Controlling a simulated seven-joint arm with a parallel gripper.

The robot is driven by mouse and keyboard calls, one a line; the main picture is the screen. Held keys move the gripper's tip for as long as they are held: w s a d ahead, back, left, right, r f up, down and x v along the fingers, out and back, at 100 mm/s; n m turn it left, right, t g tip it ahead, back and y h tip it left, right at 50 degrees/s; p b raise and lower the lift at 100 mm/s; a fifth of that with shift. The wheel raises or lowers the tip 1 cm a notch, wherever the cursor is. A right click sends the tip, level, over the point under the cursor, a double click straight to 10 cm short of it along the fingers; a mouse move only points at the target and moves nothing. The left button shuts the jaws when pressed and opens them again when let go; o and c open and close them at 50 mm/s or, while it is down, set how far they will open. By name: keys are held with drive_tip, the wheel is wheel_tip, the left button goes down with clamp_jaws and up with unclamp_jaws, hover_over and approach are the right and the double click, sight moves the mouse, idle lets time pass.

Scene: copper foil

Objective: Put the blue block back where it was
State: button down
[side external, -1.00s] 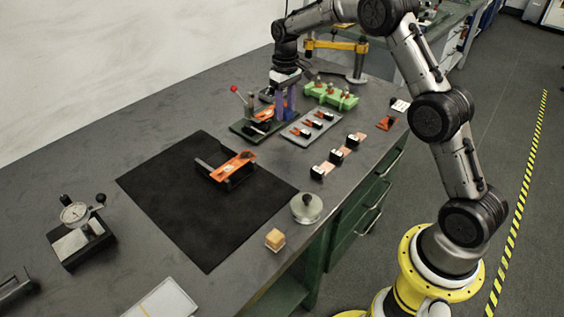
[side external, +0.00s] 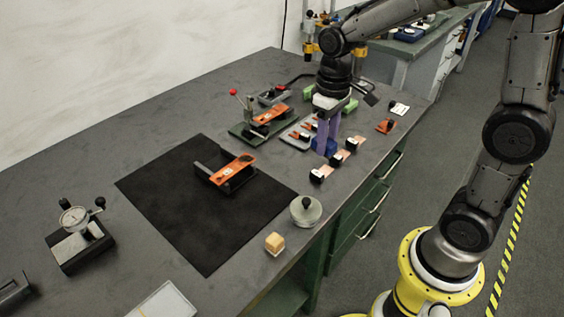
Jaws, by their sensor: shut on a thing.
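My gripper (side external: 327,143) points straight down with its purple fingers shut on the blue block (side external: 325,148). The block shows low between the fingertips, partly covered by them. It is over the right end of the grey tray, just left of the row of black clips with copper-coloured pieces. I cannot tell whether the block touches the surface below it.
The clamp fixture with a red-knobbed lever (side external: 262,120) holds an orange plate left of my gripper. Black clips (side external: 321,174) stand close on the right. The grey tray (side external: 291,141) and green rack (side external: 314,93) are partly hidden. A black mat (side external: 190,222) has bare room.

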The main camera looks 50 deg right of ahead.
drive_tip(key=w+f, duration=0.4)
drive_tip(key=w, duration=0.4)
hover_over(283, 167)
wheel_tip(283, 167, down, 5)
drive_tip(key=shift+s+f, duration=0.1)
drive_tip(key=shift+f, duration=1.8)
drive_tip(key=shift+f, duration=0.15)
drive_tip(key=c, duration=0.5)
unclamp_jaws()
